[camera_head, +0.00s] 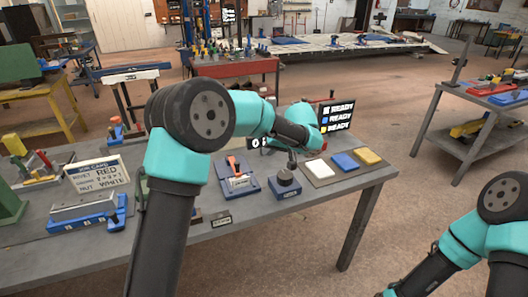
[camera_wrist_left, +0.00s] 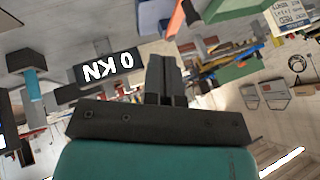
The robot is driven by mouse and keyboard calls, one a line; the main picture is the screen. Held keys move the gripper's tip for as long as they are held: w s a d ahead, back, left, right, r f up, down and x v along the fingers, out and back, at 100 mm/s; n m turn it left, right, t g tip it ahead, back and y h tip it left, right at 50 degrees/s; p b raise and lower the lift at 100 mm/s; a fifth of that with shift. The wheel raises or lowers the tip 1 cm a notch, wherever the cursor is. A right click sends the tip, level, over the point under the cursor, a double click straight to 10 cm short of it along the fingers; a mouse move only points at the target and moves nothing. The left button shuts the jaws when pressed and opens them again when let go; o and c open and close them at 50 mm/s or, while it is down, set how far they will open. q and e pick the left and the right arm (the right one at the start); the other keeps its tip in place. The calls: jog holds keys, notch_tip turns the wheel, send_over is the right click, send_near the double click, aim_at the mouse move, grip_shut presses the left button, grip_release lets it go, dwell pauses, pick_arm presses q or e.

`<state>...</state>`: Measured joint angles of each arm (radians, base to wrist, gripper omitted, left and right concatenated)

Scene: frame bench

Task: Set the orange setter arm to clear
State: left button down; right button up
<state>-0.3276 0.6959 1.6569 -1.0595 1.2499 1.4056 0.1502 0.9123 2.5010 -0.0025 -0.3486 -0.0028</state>
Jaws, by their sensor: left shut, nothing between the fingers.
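The orange setter arm (camera_head: 233,165) stands up from a blue base (camera_head: 250,186) with a pale plate on the grey bench. An orange strip that looks like the same arm shows at the top of the left wrist view (camera_wrist_left: 175,22). My left gripper (camera_head: 292,157) hangs over the bench, right of the setter arm and apart from it, near a dark round knob on a blue block (camera_head: 285,183). Its fingers also show in the left wrist view (camera_wrist_left: 164,75), shut and empty. My right arm is at the lower right, with its gripper out of frame.
White (camera_head: 318,168), blue (camera_head: 345,161) and yellow (camera_head: 367,156) pads lie on a board at right. A READY sign (camera_head: 338,116) stands behind. A force display (camera_wrist_left: 108,68) reads 0 KN. A job card (camera_head: 96,175) and a blue fixture (camera_head: 85,221) are at left.

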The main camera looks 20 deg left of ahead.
pick_arm(q)
jog(key=x, duration=0.8)
jog(key=shift+a+f, duration=0.15)
jog(key=shift+f, duration=0.05)
jog(key=shift+s+a+r, duration=0.1)
jog(key=shift+s+a, duration=0.1)
jog(key=shift+a, duration=0.35)
jog(key=shift+s+a, duration=0.25)
jog(key=shift+a, duration=0.3)
jog(key=shift+s+a, duration=0.3)
jog(key=shift+a, duration=0.35)
